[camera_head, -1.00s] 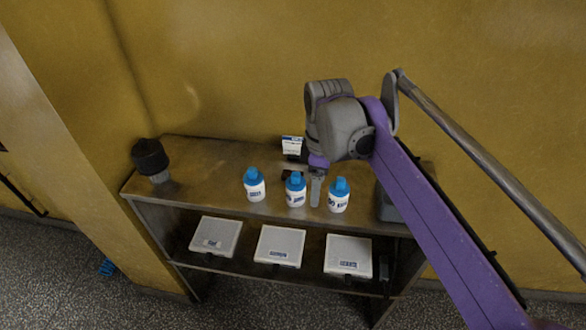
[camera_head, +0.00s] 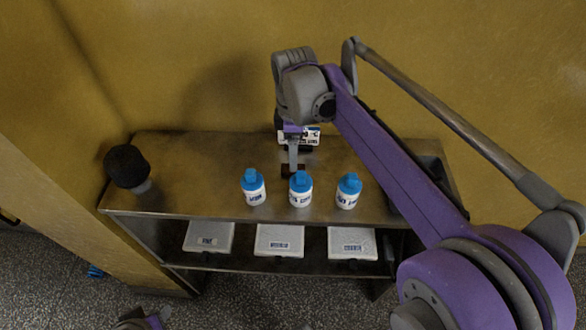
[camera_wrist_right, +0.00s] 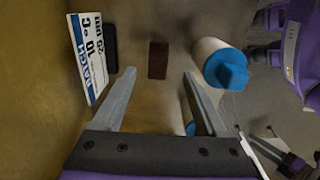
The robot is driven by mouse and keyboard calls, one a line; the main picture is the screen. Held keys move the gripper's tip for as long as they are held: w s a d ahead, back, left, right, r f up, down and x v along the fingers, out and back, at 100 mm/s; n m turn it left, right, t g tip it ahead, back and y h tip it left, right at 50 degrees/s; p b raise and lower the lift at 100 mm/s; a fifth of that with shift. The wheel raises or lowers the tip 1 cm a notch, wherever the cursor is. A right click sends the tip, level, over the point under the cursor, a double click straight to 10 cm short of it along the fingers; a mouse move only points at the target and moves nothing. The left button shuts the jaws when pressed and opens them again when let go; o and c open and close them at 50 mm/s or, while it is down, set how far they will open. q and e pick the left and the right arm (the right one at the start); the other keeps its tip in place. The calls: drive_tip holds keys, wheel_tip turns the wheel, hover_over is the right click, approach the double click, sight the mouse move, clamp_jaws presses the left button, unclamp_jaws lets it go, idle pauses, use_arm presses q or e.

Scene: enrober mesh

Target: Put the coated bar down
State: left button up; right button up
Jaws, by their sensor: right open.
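The coated bar is a small dark brown block (camera_wrist_right: 158,60) in the right wrist view, resting on the worn metal top (camera_head: 190,165) of the shelf unit. In the head view it shows as a dark patch (camera_head: 289,172) just below my right gripper's fingers. My right gripper (camera_head: 293,168) points down over the shelf top, behind the row of bottles. In the right wrist view my right gripper (camera_wrist_right: 159,75) is open, with the bar ahead between its fingertips and clear space on both sides.
Three white bottles with blue caps (camera_head: 253,187) (camera_head: 301,189) (camera_head: 348,191) stand along the front edge. A white printed card (camera_wrist_right: 90,58) stands behind the bar. A black-topped object (camera_head: 127,166) is at the left end, a dark bin (camera_head: 432,175) at the right. White boxes (camera_head: 279,241) fill the lower shelf.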

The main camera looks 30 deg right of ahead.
drive_tip(key=shift+w+f, duration=0.15)
drive_tip(key=shift+f, duration=0.2)
wheel_tip(320, 180, down, 5)
drive_tip(key=shift+d, duration=0.15)
drive_tip(key=c, duration=1.1)
